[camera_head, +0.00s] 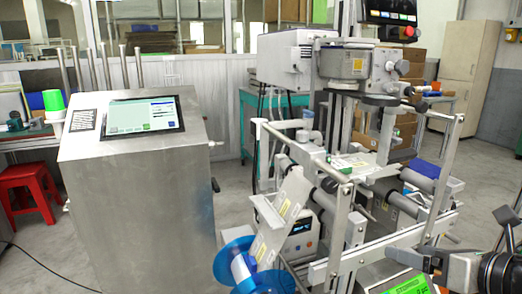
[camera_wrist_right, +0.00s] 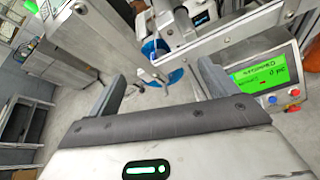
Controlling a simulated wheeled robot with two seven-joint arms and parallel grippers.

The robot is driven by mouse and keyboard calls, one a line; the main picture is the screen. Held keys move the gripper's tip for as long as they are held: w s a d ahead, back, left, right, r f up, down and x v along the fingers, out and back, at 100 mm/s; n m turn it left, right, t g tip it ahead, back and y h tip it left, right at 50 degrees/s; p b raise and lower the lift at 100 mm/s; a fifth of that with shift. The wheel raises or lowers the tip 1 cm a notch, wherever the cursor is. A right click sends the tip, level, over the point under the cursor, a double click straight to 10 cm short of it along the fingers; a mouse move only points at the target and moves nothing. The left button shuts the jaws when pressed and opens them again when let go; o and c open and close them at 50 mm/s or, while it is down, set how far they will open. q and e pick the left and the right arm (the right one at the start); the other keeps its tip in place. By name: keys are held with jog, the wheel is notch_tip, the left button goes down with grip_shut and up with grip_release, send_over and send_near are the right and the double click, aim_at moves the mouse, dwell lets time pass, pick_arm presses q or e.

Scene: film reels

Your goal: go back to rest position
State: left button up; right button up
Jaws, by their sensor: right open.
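My right gripper (camera_head: 450,262) shows at the lower right of the head view, partly cut off by the picture's edge. In the right wrist view its two fingers (camera_wrist_right: 160,80) stand wide apart with nothing between them. A blue film reel (camera_head: 238,268) is at the low front of the labelling machine, well left of my right gripper. The reel also shows in the right wrist view (camera_wrist_right: 163,66), beyond the fingers and apart from them. My left gripper is not in view.
The machine's metal frame (camera_head: 345,220) and a green-lit display (camera_head: 410,286) are close to my right gripper. The display also shows in the right wrist view (camera_wrist_right: 262,78). A steel console (camera_head: 140,190) with a screen stands left. A red stool (camera_head: 30,187) is far left.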

pick_arm(q)
jog(key=p, duration=0.2)
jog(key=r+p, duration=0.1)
jog(key=p, duration=0.1)
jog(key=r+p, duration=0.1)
jog(key=p, duration=0.1)
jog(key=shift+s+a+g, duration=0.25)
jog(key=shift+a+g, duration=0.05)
pick_arm(e)
jog(key=s+a+f+m, duration=0.4)
jog(key=f+m, duration=0.2)
jog(key=m, duration=0.5)
jog(key=s+a+f+m+g+h, duration=0.1)
jog(key=s+a+f+m, duration=0.4)
jog(key=m, duration=0.7)
jog(key=s+a+f+m, duration=0.5)
jog(key=f+m, duration=0.3)
jog(key=m, duration=0.3)
jog(key=shift+a+m+h, duration=0.25)
jog(key=shift+m+h, duration=0.05)
jog(key=shift+h, duration=0.1)
